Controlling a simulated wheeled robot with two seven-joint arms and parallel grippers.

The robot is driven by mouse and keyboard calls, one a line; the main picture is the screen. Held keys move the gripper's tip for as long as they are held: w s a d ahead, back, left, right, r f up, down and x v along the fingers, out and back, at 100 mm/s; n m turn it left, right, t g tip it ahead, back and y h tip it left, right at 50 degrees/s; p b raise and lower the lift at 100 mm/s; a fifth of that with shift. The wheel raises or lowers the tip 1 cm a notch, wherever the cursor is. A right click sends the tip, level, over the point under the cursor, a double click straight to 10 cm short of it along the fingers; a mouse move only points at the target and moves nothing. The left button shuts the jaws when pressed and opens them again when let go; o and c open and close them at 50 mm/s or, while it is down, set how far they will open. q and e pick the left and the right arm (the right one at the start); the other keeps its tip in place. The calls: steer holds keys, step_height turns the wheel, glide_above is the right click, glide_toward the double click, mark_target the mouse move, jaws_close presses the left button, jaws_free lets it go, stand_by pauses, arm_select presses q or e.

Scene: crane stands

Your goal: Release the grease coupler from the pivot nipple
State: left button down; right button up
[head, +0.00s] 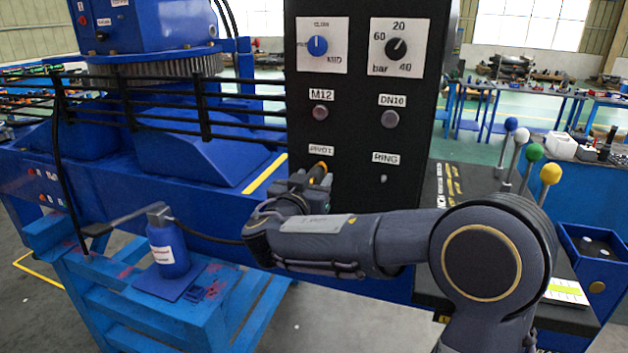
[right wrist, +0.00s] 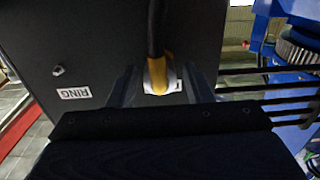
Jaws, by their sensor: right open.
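The grease coupler (head: 321,168), dark with a yellow-orange band, sits at the panel's PIVOT position. In the right wrist view the coupler (right wrist: 158,72) hangs in from the top, its yellow end in front of a white label. The pivot nipple is hidden behind it. My right gripper (head: 309,181) is at the coupler. In the right wrist view its open fingers (right wrist: 161,84) stand on either side of the yellow end, with gaps visible. A dark hose (head: 208,234) runs from the blue grease pump (head: 168,248) and disappears behind my right arm. My left gripper is not in view.
The black panel (head: 352,135) carries two dials and the M12, DN10 and RING fittings. The pump stands on a blue step stand (head: 110,290). Black rails (head: 205,125) run left of the panel. Ball-topped levers (head: 535,152) and a blue box (head: 595,250) are at right.

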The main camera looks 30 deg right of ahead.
steer(key=shift+c, duration=0.2)
steer(key=c, duration=0.8)
steer(key=shift+c, duration=0.2)
steer(key=shift+b, duration=0.3)
steer(key=shift+a, duration=0.1)
steer(key=shift+s+a+f+b, duration=0.1)
steer(key=shift+s+a+b, duration=0.2)
steer(key=shift+b, duration=0.2)
steer(key=b+v, duration=0.2)
steer(key=v, duration=0.1)
steer(key=shift+s+b, duration=0.1)
steer(key=shift+b, duration=0.2)
